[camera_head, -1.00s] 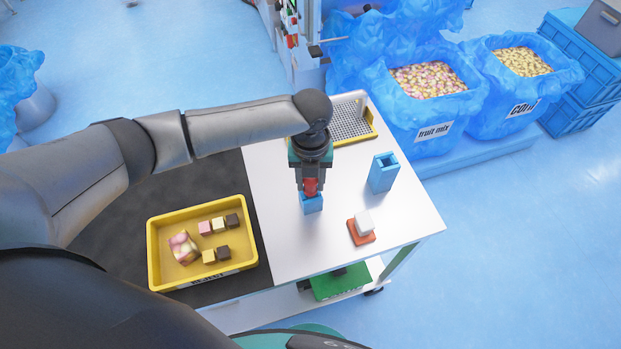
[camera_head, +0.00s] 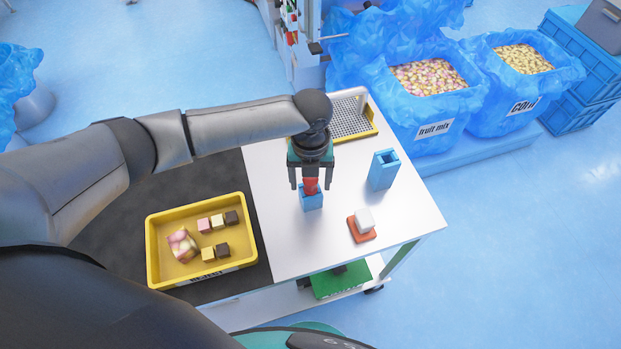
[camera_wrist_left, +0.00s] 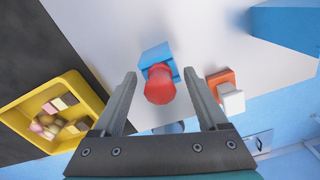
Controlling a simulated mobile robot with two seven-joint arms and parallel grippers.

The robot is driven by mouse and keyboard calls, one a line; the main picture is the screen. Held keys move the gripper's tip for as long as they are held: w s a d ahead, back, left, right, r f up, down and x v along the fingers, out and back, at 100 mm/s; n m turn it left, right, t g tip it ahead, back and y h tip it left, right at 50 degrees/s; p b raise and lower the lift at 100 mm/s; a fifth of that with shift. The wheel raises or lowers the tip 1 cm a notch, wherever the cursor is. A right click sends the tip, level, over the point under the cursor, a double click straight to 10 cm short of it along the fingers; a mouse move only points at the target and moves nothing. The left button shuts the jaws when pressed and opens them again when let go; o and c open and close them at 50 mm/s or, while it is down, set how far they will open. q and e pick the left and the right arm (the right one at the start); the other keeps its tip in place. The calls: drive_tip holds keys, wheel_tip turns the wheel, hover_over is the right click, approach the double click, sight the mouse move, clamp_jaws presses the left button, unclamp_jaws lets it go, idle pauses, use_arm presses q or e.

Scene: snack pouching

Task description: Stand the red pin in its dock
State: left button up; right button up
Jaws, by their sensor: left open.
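The red pin (camera_head: 311,186) stands in a small blue dock (camera_head: 312,202) on the white table top. In the left wrist view the red pin (camera_wrist_left: 159,84) shows end-on, with the blue dock (camera_wrist_left: 156,54) around or behind its base. My left gripper (camera_head: 311,187) is open. Its fingers are on either side of the pin with a gap to each; the left wrist view shows the same gap between the fingertips (camera_wrist_left: 163,77). How deep the pin sits in the dock is hidden. My right gripper is not in view.
A taller blue hollow block (camera_head: 382,171) stands to the right. A white cube on an orange-red base (camera_head: 361,236) is at the front right. A yellow tray (camera_head: 153,250) of sweets lies left on the dark mat. A yellow-rimmed grid tray (camera_head: 376,129) is behind.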

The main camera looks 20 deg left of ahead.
use_arm(q)
wheel_tip(320, 180, up, 15)
drive_tip(key=p, duration=0.1)
drive_tip(key=shift+r, duration=0.15)
drive_tip(key=shift+s, duration=0.1)
idle(0.6)
